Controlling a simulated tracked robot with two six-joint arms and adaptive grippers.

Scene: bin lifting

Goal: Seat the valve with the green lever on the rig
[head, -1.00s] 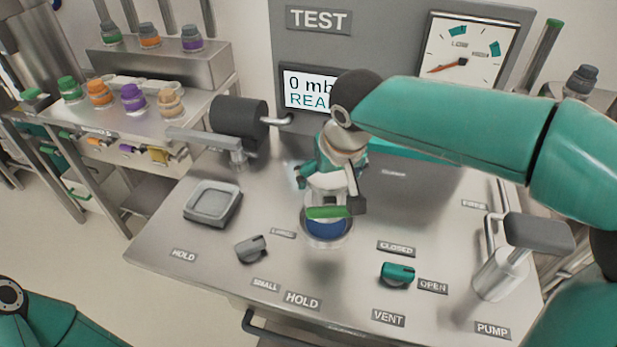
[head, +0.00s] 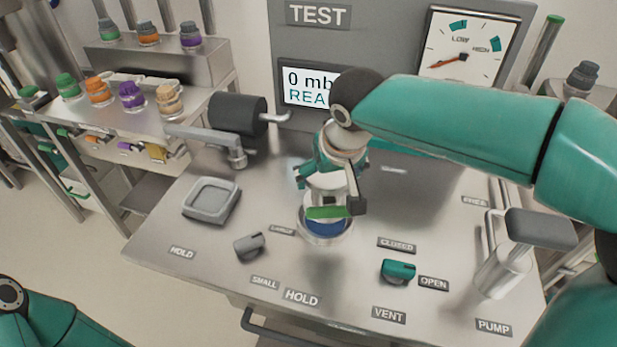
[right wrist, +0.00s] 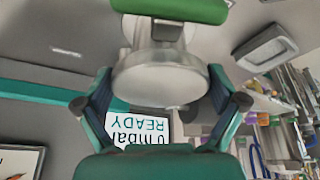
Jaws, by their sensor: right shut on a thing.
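The valve has a bright green lever (head: 327,212) and a pale metal body. In the right wrist view the metal body (right wrist: 160,80) lies between the two fingers, with the green lever (right wrist: 170,8) at the top edge. My right gripper (head: 335,190) is shut on the valve body. It holds the valve over the round metal seat (head: 322,239) on the rig top, where a blue disc shows below the lever. Whether the valve touches the seat is hard to tell. My right gripper also shows in the right wrist view (right wrist: 165,100). My left gripper is out of view.
A clamp arm (head: 205,140) with a black roller stands left of the seat. A grey square tray (head: 210,201), a grey knob (head: 249,246), a teal knob (head: 398,270) and a pump handle (head: 540,229) surround it. The screen (head: 303,88) reads READY. Coloured-collar valves stand on the left shelf.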

